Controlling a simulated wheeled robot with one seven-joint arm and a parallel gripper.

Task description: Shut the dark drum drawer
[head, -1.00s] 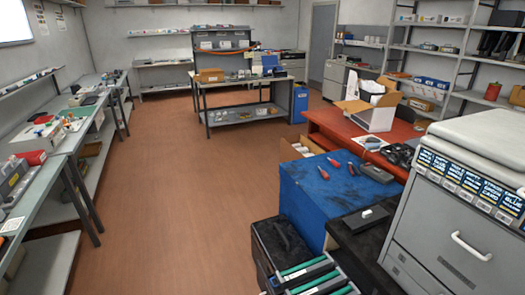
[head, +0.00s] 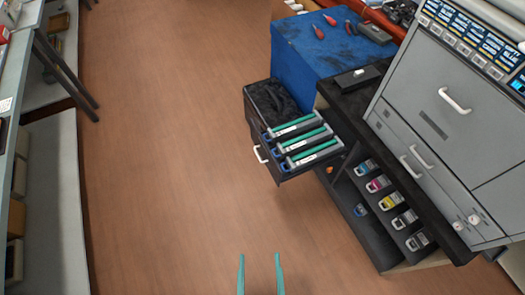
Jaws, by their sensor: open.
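The dark drum drawer (head: 296,172) stands pulled out from the left side of the black cabinet under the printer. Several green-topped drum units (head: 298,133) lie in it side by side. Its white handle (head: 260,154) is on the front face, toward the left. My gripper (head: 259,256) is at the bottom edge of the head view, with two teal fingers apart and nothing between them. It is below and a little left of the drawer in the picture, well apart from it.
A blue cabinet (head: 310,45) with red-handled tools stands behind the drawer. A dark case (head: 268,100) sits beside it. The grey printer (head: 440,130) and a rack of toner cartridges (head: 378,185) are to the right. A bench (head: 50,160) lines the left. The brown floor (head: 170,150) between is clear.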

